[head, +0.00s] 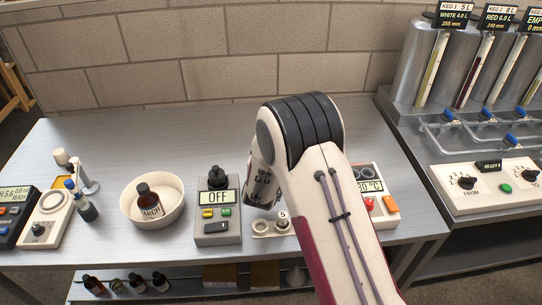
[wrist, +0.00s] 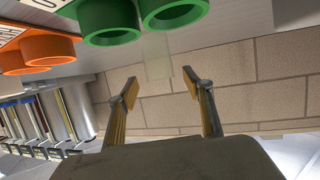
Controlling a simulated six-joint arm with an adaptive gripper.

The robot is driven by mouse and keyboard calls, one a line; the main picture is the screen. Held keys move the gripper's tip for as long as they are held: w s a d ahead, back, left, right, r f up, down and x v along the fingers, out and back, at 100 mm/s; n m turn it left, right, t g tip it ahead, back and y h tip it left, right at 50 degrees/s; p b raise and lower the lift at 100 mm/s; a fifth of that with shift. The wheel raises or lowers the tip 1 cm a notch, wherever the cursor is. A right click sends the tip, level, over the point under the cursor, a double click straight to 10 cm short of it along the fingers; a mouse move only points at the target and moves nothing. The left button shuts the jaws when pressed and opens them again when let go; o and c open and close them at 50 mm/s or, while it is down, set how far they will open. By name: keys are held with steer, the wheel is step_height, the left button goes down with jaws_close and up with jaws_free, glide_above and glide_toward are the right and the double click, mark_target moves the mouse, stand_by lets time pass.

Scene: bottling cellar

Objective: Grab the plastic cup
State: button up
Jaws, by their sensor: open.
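My gripper (wrist: 161,82) is open in the wrist view, its two yellow-padded fingers apart with nothing between the pads. Just beyond the fingertips is a faint, pale see-through shape (wrist: 157,56); it may be the plastic cup, but I cannot tell for certain. In the head view I make out no plastic cup; my arm covers the middle right of the bench. Only a dark part of my gripper end shows there, left of the arm, and its fingers are hidden.
Green round parts (wrist: 110,22) and orange ones (wrist: 48,50) are close in the wrist view. On the bench (head: 110,140) stand a white bowl (head: 128,207) holding a brown bottle (head: 147,197), a device reading OFF (head: 217,230) and a temperature device (head: 378,210). Bench behind the bowl is clear.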

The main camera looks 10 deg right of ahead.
steer(key=shift+x, duration=1.45)
steer(key=c, duration=1.2)
